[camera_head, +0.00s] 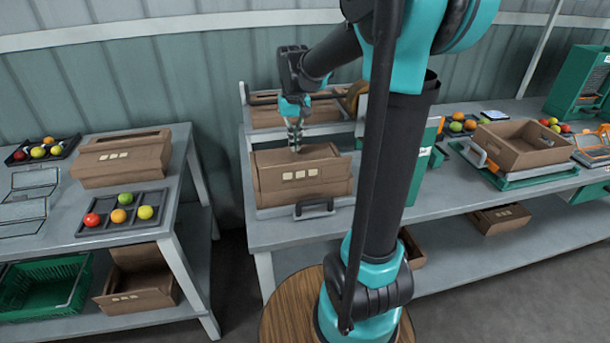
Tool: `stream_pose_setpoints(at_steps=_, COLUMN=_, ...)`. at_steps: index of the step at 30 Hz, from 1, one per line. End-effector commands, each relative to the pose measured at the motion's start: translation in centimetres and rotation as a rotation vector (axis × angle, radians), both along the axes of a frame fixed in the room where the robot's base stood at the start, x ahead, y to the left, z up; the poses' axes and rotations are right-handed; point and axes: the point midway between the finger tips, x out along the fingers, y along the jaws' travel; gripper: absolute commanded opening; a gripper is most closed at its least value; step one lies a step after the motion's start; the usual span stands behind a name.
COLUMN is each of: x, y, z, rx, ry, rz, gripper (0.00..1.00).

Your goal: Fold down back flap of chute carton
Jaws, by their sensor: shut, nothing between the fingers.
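A brown cardboard carton (322,180) with pale square labels on its front stands on the middle bench, in a low grey holder with a dark handle (314,208) in front. Its top looks largely covered by flaps; the back flap is hard to make out from here. My gripper (296,147) points straight down over the carton's upper back edge, with its fingers together and nothing held. Its tips are at or just above the cardboard; I cannot tell whether they touch. My gripper and wrist hide part of the back edge.
Behind the carton is a framed unit (247,112) with brown material inside. My arm crosses the middle of the view. An open carton (515,150) sits on a green scale-like stand at right.

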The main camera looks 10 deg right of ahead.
Motion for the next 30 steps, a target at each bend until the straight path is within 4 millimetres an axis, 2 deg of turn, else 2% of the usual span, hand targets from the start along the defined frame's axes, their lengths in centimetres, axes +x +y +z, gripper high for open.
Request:
stream_pose_setpoints(at_steps=19, x=0.0, y=0.0, z=5.8, rx=0.000, ry=0.000, rz=0.000, gripper=0.00)
stream_pose_setpoints(at_steps=30, x=0.0, y=0.0, z=6.3, rx=0.000, ry=0.000, rz=0.000, gripper=0.00)
